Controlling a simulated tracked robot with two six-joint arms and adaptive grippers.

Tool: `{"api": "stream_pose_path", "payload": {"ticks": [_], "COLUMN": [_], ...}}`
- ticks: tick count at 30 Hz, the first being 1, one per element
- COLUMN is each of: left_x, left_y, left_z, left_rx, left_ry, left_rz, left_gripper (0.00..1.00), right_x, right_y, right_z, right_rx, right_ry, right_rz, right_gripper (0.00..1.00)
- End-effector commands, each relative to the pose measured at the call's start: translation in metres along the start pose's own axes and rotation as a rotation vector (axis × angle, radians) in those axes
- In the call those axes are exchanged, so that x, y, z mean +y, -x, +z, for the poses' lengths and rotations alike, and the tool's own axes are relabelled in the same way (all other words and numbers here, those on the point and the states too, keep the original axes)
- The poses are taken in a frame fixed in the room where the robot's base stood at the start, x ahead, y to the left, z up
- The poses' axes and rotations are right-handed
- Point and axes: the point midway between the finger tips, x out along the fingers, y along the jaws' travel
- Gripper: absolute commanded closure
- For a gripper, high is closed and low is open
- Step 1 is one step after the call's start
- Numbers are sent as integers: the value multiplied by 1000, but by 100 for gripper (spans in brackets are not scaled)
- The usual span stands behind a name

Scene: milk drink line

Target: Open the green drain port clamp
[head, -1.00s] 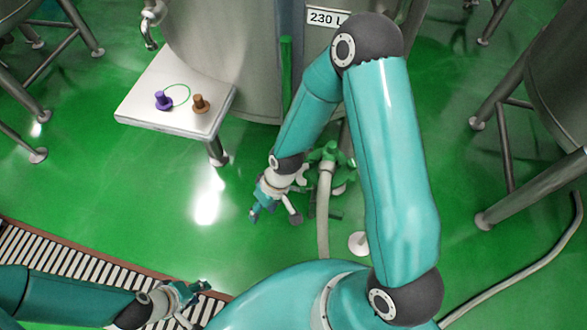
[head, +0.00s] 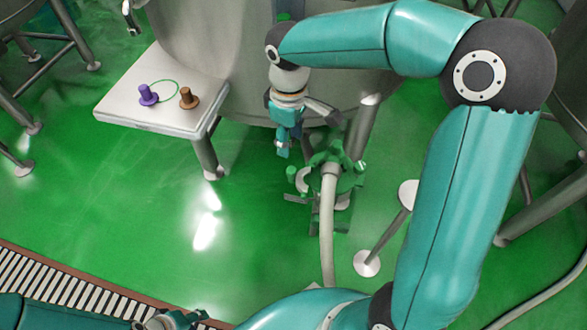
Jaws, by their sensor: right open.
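The green drain port clamp (head: 330,152) sits low under the steel tank, at the end of a pale hose (head: 327,225). Whether the clamp is open or closed cannot be told at this size. My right gripper (head: 308,134) is open and empty, just above and to the left of the clamp, pointing down. I see no clear contact between them. My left gripper (head: 185,318) is at the bottom edge, far from the clamp and partly cut off; its jaws do not show clearly.
A steel side table (head: 130,112) at the left holds a purple plug (head: 147,95) and a brown plug (head: 188,98). The tank (head: 220,50) and its legs stand close behind the clamp. A floor drain grate (head: 60,298) lies at lower left. The green floor between is clear.

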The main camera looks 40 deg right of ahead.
Motion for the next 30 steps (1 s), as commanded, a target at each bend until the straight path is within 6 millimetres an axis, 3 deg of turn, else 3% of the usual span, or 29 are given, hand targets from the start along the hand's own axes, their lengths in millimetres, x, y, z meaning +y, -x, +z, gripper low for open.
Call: {"api": "stream_pose_path", "payload": {"ticks": [6,15,21,30], "left_x": [-5,-8,-9,-9], "left_y": [-13,-23,-25,-25], "left_z": [0,0,0,0], "left_rx": [0,0,0,0], "left_ry": [0,0,0,0], "left_rz": [0,0,0,0], "left_gripper": [60,60,60,60], "right_x": [-1,0,0,0], "right_y": [-53,-106,-120,-122], "right_z": [1,0,0,0], "right_rx": [-5,-3,0,0], "right_ry": [1,1,0,0], "right_rz": [-3,-2,-2,-1], "right_gripper": [49,49,49,49]}}
